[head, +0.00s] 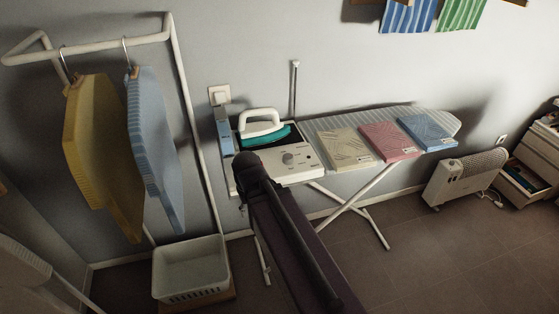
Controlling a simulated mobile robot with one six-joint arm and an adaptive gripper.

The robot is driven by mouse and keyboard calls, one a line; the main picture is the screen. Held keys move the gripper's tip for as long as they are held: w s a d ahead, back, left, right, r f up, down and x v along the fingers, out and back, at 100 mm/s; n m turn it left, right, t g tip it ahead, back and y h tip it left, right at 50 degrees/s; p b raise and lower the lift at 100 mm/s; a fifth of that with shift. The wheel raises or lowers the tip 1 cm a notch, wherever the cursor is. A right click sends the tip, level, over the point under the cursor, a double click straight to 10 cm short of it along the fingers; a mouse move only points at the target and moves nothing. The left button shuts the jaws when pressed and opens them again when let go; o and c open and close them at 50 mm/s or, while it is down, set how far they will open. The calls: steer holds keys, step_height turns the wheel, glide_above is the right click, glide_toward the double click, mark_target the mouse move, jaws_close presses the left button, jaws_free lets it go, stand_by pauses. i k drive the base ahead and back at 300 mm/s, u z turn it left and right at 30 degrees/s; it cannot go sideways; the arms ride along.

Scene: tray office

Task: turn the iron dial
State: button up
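A white and teal iron (262,130) sits on its white station (311,168) at the left end of the ironing board. The station's front panel carries a small round grey dial (288,158) with faint marks around it. My arm reaches up from the bottom, and its dark end covers the left part of the station's front, left of the dial. My gripper's fingers are hidden behind the arm, so I cannot tell whether they are open or touching anything.
Folded beige (344,148), pink (389,141) and blue (426,132) items lie on the ironing board (437,115). A blue box (224,131) stands left of the iron. A white basket (191,270) and a hanging rack (187,100) are at left. A white heater (464,178) stands at right.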

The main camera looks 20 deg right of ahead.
mark_target(288, 158)
steer(key=u, duration=0.4)
steer(key=k, duration=0.35)
steer(key=z, duration=1.6)
steer(key=i, duration=0.5)
steer(key=z, duration=0.1)
